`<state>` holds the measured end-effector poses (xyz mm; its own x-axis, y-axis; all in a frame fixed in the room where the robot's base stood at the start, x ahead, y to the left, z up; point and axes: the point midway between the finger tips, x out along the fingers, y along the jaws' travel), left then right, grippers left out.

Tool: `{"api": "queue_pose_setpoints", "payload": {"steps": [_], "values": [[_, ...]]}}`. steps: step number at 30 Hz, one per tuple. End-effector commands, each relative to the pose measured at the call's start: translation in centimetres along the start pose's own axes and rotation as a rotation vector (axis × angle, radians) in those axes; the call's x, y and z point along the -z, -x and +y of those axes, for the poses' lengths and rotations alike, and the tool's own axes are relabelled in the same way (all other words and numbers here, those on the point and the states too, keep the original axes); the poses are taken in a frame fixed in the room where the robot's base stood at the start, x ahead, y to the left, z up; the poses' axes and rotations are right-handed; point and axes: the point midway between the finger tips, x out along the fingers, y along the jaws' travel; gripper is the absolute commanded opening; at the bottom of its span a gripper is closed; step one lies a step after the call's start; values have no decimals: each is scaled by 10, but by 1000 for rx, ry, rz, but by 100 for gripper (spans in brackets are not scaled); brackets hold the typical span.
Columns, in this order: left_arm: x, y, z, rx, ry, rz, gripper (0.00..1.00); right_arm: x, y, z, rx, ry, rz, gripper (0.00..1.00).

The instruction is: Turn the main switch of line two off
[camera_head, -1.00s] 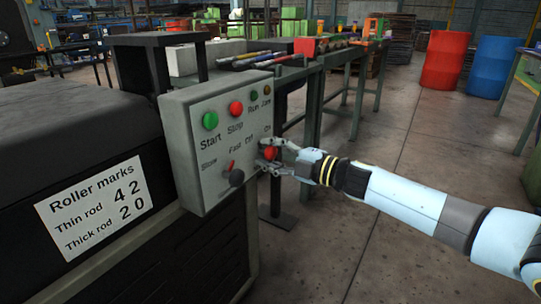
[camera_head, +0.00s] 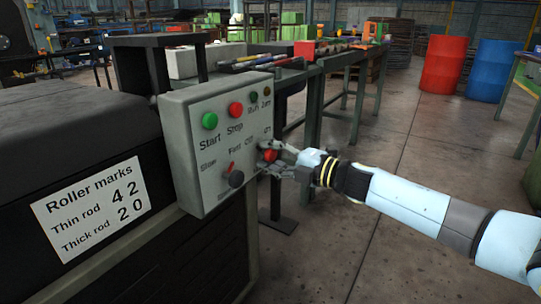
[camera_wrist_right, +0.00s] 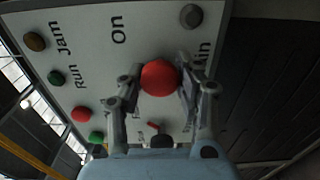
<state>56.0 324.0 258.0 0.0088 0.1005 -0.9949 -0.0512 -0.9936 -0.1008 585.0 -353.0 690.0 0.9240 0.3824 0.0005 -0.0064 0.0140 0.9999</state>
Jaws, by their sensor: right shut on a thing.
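A grey control box (camera_head: 205,150) stands on the dark machine in the head view. On its right side, a red round knob (camera_head: 270,155) sits below the word "On"; the other lettering near it is too small to read surely. My right gripper (camera_head: 272,160) reaches it from the right and is shut on it. In the right wrist view the red knob (camera_wrist_right: 159,78) shows between the two fingers of the right gripper (camera_wrist_right: 158,84), in front of the panel. The knob's pointing direction cannot be told. My left gripper is not in view.
A tool bench (camera_head: 300,68) stands behind.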

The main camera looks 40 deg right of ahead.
Motion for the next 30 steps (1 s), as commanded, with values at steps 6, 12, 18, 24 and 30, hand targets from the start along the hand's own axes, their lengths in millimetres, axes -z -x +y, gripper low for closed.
{"api": "queue_pose_setpoints", "payload": {"steps": [6, 12, 18, 24, 30], "values": [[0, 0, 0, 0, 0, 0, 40, 1, 1, -2, 3, -1, 1, 52], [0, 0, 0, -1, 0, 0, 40, 0, 0, -1, 2, -1, 1, 57], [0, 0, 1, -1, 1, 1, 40, 0, 7, -2, 3, 0, 0, 57], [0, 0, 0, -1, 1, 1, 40, 0, 44, -3, 8, 1, 2, 57], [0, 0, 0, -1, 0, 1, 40, 0, 86, -3, 7, 0, 3, 57]]}}
